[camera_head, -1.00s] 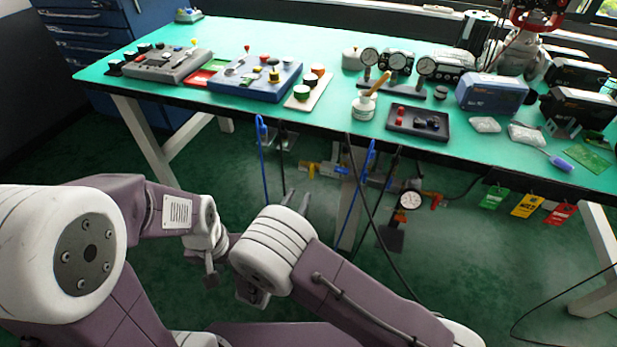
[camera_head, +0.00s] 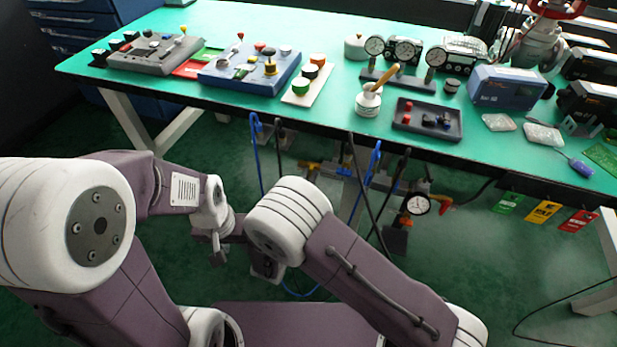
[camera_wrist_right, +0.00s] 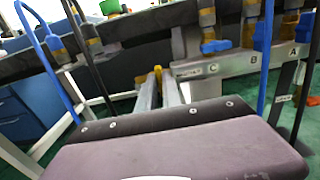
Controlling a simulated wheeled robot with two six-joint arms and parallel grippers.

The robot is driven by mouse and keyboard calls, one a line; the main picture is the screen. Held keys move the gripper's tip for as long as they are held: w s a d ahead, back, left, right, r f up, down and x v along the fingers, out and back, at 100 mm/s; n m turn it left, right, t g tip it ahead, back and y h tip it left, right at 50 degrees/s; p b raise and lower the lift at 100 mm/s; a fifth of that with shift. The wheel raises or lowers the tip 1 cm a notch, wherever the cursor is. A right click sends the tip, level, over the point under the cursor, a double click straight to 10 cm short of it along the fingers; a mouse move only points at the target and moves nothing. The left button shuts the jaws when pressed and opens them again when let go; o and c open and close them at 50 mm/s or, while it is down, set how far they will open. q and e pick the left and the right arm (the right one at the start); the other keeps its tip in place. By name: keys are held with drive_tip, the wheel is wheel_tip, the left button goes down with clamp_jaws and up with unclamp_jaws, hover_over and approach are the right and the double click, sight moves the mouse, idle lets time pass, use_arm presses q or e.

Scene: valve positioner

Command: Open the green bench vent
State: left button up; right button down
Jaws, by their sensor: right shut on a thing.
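I cannot pick out a green vent for certain in either view. Under the bench's front edge hangs a row of brass and blue valve fittings (camera_head: 345,172); in the right wrist view they sit on a grey bracket (camera_wrist_right: 220,66) lettered C, B and A. My right gripper (camera_wrist_right: 149,78) points at the underside of the bench, left of C. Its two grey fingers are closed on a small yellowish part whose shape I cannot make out. In the head view my right forearm mostly hides it. My left gripper (camera_head: 215,255) hangs low, away from the bench; its jaw gap is unclear.
Blue and black hoses (camera_head: 254,150) loop below the bench edge. A round gauge (camera_head: 416,204) and green, yellow and red tags (camera_head: 508,202) hang to the right. The green bench top (camera_head: 215,113) carries control boxes, gauges and a dark tray (camera_head: 428,119). Open floor lies in front.

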drive_tip(key=shift+f+m, duration=0.1)
drive_tip(key=shift+m, duration=0.3)
drive_tip(key=shift+d+f+m+b, duration=0.1)
drive_tip(key=shift+d+m+b, duration=0.05)
drive_tip(key=shift+m+b, duration=3.8)
drive_tip(key=shift+d+f+m+b, duration=0.1)
drive_tip(key=shift+m+b, duration=3.05)
drive_tip(key=shift+m, duration=1.6)
drive_tip(key=c, duration=1.5)
unclamp_jaws()
